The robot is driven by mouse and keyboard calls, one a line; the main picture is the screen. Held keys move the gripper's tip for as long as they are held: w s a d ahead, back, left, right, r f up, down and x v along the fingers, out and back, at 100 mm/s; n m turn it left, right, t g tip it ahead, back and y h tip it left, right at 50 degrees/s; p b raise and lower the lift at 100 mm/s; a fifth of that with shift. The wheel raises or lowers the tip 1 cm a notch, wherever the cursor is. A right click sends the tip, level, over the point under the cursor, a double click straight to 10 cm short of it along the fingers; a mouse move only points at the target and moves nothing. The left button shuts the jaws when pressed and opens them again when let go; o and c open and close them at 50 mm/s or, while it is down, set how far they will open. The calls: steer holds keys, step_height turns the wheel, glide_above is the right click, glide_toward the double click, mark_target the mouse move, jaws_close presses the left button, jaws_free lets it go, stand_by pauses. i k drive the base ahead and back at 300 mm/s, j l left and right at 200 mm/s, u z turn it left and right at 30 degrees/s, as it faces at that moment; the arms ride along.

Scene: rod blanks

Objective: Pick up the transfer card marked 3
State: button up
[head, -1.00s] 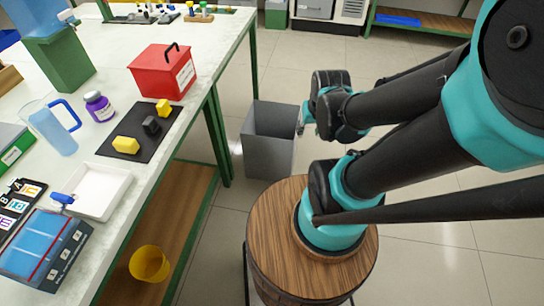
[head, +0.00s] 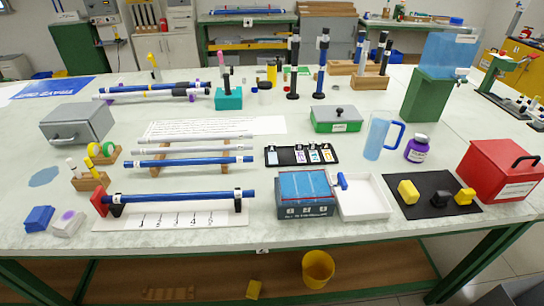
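A black card rack (head: 301,161) lies on the bench near the middle, behind the grey box with blue panels. It holds several small white cards with coloured marks, such as one with a purple mark (head: 299,157) and one farther right with an orange mark (head: 326,155). The marks are too small to read, so I cannot tell which card is marked 3. My gripper and arm are not in this view.
The grey box with blue panels (head: 305,207) and a white tray (head: 362,211) stand in front of the rack. A green-and-grey box (head: 335,126) stands behind it. A blue rod (head: 190,161) on supports lies to its left, and a clear jug (head: 377,140) stands to its right.

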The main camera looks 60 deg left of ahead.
mark_target(272, 154)
steer(key=u, duration=2.5)
